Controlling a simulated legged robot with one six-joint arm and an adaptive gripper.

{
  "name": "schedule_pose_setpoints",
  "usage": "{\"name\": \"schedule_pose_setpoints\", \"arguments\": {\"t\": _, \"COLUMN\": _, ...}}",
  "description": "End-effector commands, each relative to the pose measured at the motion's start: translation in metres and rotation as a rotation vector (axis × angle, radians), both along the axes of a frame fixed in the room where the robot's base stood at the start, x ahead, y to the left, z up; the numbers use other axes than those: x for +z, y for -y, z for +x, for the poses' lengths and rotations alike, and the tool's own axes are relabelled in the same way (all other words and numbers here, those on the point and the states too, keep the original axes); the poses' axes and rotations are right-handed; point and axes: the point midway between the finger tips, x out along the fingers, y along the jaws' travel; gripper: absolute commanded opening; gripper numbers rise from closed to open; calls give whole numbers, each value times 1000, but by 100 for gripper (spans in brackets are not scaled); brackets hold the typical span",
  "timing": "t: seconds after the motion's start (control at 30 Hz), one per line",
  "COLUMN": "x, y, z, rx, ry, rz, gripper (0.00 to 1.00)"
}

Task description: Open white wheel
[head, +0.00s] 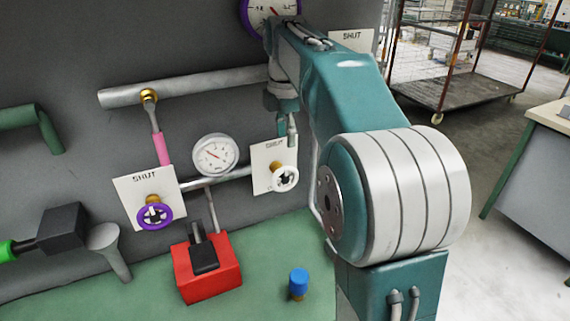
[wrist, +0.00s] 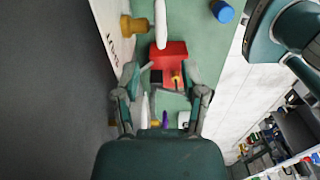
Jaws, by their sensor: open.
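The white wheel (head: 285,177) is a small handwheel with dark gaps between its spokes. It stands on a brass stem in front of a white SHUT plate (head: 265,168) on the grey wall. My gripper (head: 287,132) points down and is above the wheel, apart from it; my arm partly hides it. In the wrist view the wheel (wrist: 161,24) shows edge-on near the top, its brass stem to its left. My gripper (wrist: 160,80) is open there, with nothing held between the fingers. The wheel lies beyond the fingertips toward the top of that view.
A purple wheel (head: 155,213) with its own SHUT plate is left of the white one, with a gauge (head: 215,155) between. A red box (head: 207,268) with a black switch and a blue-capped knob (head: 298,284) are on the green surface. A pipe (head: 185,87) runs along the wall.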

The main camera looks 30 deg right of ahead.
Motion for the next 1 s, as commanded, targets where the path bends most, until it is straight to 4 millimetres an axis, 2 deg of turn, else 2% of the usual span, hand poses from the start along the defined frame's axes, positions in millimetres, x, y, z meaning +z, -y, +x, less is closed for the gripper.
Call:
{"name": "schedule_pose_setpoints", "arguments": {"t": 0.2, "x": -42, "y": -1, "z": -1, "rx": -1, "ry": -3, "rz": 0, "gripper": 54}}
{"name": "schedule_pose_setpoints", "arguments": {"t": 0.4, "x": -71, "y": -1, "z": 0, "rx": -1, "ry": 0, "rz": 0, "gripper": 54}}
{"name": "schedule_pose_setpoints", "arguments": {"t": 0.57, "x": -79, "y": -1, "z": 0, "rx": -1, "ry": 2, "rz": -1, "gripper": 54}}
{"name": "schedule_pose_setpoints", "arguments": {"t": 0.8, "x": -80, "y": -1, "z": 0, "rx": -1, "ry": 2, "rz": -1, "gripper": 54}}
{"name": "schedule_pose_setpoints", "arguments": {"t": 0.87, "x": -80, "y": -1, "z": 0, "rx": -1, "ry": 2, "rz": -1, "gripper": 28}}
{"name": "schedule_pose_setpoints", "arguments": {"t": 0.9, "x": -80, "y": -1, "z": 0, "rx": -1, "ry": 2, "rz": -1, "gripper": 10}}
{"name": "schedule_pose_setpoints", "arguments": {"t": 0.93, "x": -80, "y": -1, "z": 0, "rx": -1, "ry": 2, "rz": -1, "gripper": 0}}
{"name": "schedule_pose_setpoints", "arguments": {"t": 1.0, "x": -80, "y": -1, "z": 0, "rx": -1, "ry": 2, "rz": -1, "gripper": 0}}
